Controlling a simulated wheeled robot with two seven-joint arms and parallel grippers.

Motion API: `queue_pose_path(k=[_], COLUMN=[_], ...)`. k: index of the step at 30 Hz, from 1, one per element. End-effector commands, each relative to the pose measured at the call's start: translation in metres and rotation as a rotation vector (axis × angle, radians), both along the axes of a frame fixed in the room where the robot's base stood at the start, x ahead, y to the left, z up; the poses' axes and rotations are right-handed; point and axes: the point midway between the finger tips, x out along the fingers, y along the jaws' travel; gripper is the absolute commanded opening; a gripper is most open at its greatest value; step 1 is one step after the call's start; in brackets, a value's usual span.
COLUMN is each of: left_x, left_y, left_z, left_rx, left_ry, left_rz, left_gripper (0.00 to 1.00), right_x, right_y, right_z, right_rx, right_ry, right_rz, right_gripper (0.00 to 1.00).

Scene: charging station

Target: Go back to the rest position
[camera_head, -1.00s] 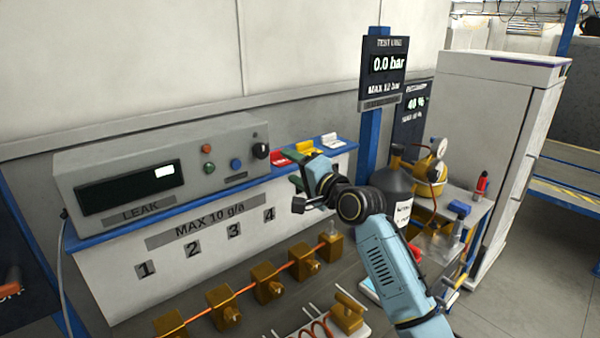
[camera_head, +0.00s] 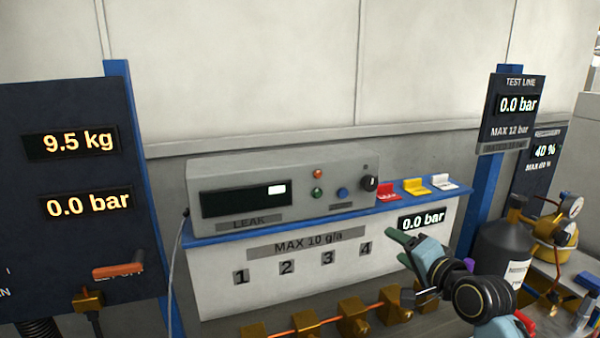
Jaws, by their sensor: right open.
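My right gripper (camera_head: 408,246) is in the lower right of the head view, in front of the white panel and just below its 0.0 bar display. Its green fingers are apart, with nothing seen between them. My blue and black right arm comes in from the lower right edge. My left gripper and left arm are not in view.
The leak detector (camera_head: 282,190) stands on the blue-edged shelf, beside red, yellow and white tags (camera_head: 415,187). Several brass valves (camera_head: 355,317) run below. A dark bottle (camera_head: 502,255) stands right of my arm. A dark panel (camera_head: 75,190) with an orange lever (camera_head: 118,271) is at left.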

Motion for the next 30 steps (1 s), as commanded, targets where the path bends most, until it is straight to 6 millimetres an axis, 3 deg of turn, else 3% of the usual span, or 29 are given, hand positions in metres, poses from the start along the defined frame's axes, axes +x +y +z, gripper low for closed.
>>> queue_pose_path(k=[1, 3, 6, 9, 15, 24, 26, 30], left_x=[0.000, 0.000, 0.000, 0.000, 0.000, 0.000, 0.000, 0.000], left_y=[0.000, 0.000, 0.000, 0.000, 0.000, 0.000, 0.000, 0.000], left_z=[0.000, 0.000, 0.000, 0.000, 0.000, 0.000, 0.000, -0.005], left_rx=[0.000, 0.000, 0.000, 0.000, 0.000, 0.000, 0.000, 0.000], left_ry=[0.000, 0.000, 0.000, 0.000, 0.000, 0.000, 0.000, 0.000], left_rz=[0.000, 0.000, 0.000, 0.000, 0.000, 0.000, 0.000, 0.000], left_gripper=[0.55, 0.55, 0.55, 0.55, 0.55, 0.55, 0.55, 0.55], right_x=[-0.023, -0.057, -0.114, -0.173, -0.260, -0.352, -0.369, -0.361], right_y=[0.009, 0.019, 0.027, 0.032, 0.030, 0.023, 0.022, 0.022], right_z=[-0.033, -0.074, -0.126, -0.164, -0.199, -0.214, -0.214, -0.247], right_rx=[-0.095, -0.247, -0.459, -0.645, -0.875, -1.060, -1.088, -1.091], right_ry=[0.062, 0.147, 0.269, 0.384, 0.544, 0.709, 0.739, 0.752], right_rz=[0.026, 0.072, 0.155, 0.251, 0.410, 0.600, 0.638, 0.649], right_gripper=[0.59, 0.59, 0.59, 0.59, 0.59, 0.59, 0.59, 0.59])
